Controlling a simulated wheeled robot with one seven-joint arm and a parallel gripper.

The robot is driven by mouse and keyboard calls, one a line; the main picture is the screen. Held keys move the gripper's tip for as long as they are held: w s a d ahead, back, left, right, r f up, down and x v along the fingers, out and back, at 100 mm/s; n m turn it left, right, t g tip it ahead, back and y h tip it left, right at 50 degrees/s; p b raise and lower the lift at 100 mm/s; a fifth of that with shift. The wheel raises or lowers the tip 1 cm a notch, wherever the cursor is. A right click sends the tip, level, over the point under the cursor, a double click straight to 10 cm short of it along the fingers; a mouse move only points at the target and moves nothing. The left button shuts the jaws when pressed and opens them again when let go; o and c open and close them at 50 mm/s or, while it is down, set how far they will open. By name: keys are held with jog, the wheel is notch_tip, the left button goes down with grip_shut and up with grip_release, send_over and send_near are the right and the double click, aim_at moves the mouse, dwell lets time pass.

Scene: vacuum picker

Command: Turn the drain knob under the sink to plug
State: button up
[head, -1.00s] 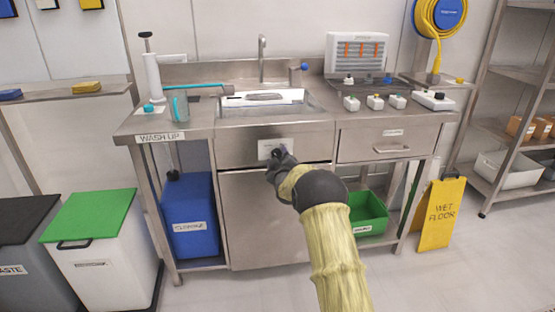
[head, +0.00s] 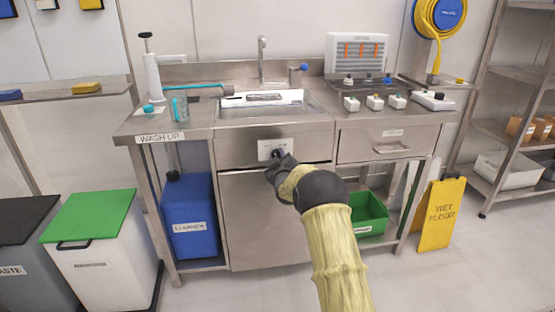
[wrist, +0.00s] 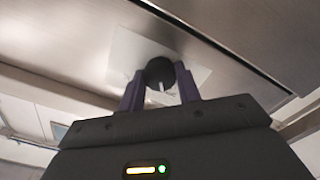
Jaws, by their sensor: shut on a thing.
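The drain knob (wrist: 160,72) is a small, dark round knob with a pale pointer mark, set on a white plate (wrist: 185,62) in the wrist view. In the head view the plate (head: 263,146) is on the steel front panel below the sink basin (head: 315,106). My gripper (wrist: 160,90) has its two purple fingers on either side of the knob, closed on it. In the head view my gripper (head: 276,158) is at the plate and partly hides the knob. The writing on the plate is too small to read.
A steel door (head: 270,225) lies below the panel, and a drawer (head: 375,146) is to the right. A blue container (head: 190,205) and a green bin (head: 368,213) stand on the lower shelf. A yellow wet floor sign (head: 440,215) stands at right.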

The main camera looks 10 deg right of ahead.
jog(key=shift+a+m+b, duration=0.1)
jog(key=shift+m+b, duration=1.15)
jog(key=shift+m, duration=6.15)
jog(key=o, duration=1)
jog(key=shift+c, duration=0.2)
